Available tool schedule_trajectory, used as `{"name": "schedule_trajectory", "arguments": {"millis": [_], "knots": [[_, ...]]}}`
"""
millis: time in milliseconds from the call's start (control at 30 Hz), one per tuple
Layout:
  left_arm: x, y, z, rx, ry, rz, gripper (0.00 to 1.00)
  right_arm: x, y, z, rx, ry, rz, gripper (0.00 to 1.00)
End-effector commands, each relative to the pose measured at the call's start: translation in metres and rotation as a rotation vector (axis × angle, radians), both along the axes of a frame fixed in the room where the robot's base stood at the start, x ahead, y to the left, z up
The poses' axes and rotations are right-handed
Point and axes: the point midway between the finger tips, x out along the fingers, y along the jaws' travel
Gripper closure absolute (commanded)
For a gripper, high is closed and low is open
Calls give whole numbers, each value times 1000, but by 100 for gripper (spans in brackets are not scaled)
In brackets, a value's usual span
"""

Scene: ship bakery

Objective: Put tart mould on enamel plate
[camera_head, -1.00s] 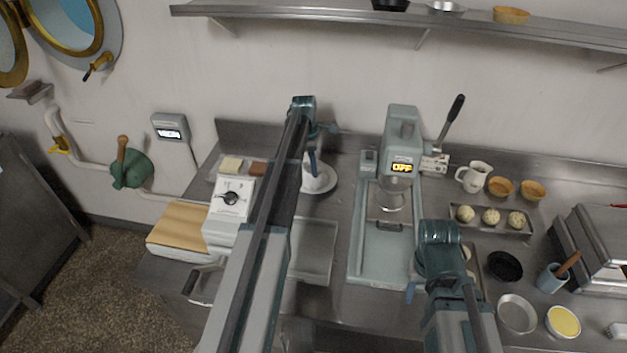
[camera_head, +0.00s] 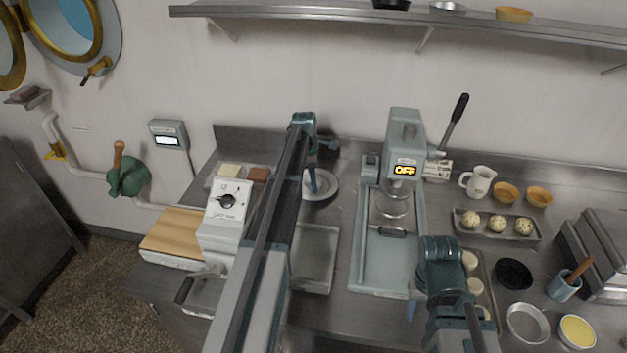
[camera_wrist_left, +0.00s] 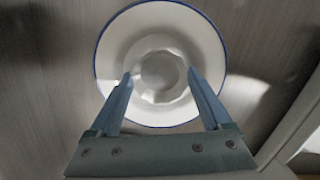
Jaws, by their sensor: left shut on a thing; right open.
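The enamel plate (camera_head: 331,189), white with a blue rim, lies on the steel counter left of the press. It also shows in the left wrist view (camera_wrist_left: 112,62). My left gripper (camera_head: 312,186) is over the plate, pointing down. In the left wrist view my left gripper (camera_wrist_left: 160,80) is shut on the pale, fluted tart mould (camera_wrist_left: 160,68), which appears over the middle of the plate. I cannot tell whether the mould touches the plate. In the head view the mould is mostly hidden by the gripper. My right gripper (camera_head: 411,308) is open, low beside the press's front edge.
The press (camera_head: 388,262) stands right of the plate, with an empty steel tray (camera_head: 318,260) in front of the plate. A boxy device with a dial (camera_head: 228,205) stands to the left. Several bowls, moulds and a white jug (camera_head: 480,183) occupy the right counter.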

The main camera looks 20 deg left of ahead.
Motion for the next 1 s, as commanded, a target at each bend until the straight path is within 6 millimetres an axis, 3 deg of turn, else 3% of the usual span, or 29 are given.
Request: {"name": "schedule_trajectory", "arguments": {"millis": [33,100,133,567,1000], "knots": [[0,0,-1,0,0,0,14,0,0,-1,0,0,0,50],[0,0,-1,0,0,0,2,0,0,-1,0,0,0,50],[0,0,-1,0,0,0,0,0,0,-1,0,0,0,50],[0,0,7,0,0,0,0,0,0,7,0,0,0,50],[-3,6,63,0,0,0,0,0,0,63,0,0,0,50]]}}
